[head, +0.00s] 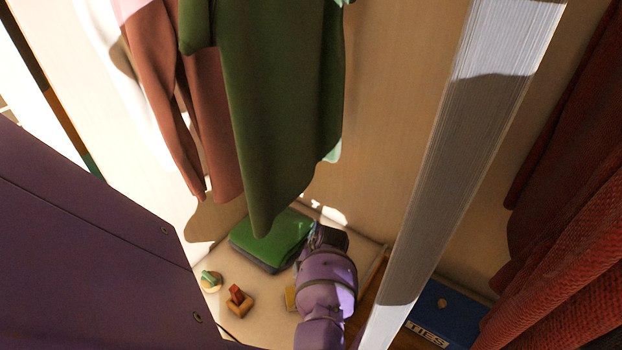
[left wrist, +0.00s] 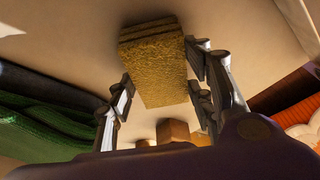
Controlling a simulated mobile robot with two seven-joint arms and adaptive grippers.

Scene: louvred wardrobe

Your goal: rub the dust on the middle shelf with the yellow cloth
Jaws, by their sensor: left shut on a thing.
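The yellow cloth (left wrist: 152,68) is a thick, rough-textured folded pad between the fingers of my left gripper (left wrist: 160,92) in the left wrist view. The gripper is shut on it. In the head view my left gripper (head: 328,237) is dark and reaches over the pale shelf (head: 262,283), beside a green folded garment. The cloth cannot be made out there with certainty. I cannot tell whether the cloth touches a surface. No dust can be made out on the visible part of the shelf. My right gripper is not in view.
The green folded garment (head: 268,240) lies left of the gripper. Small wooden blocks (head: 238,301) and a round item (head: 210,281) stand nearer. A yellowish block (head: 290,298) is partly behind my arm. A green garment (head: 285,100) hangs above. A pale upright panel (head: 445,180) stands right.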

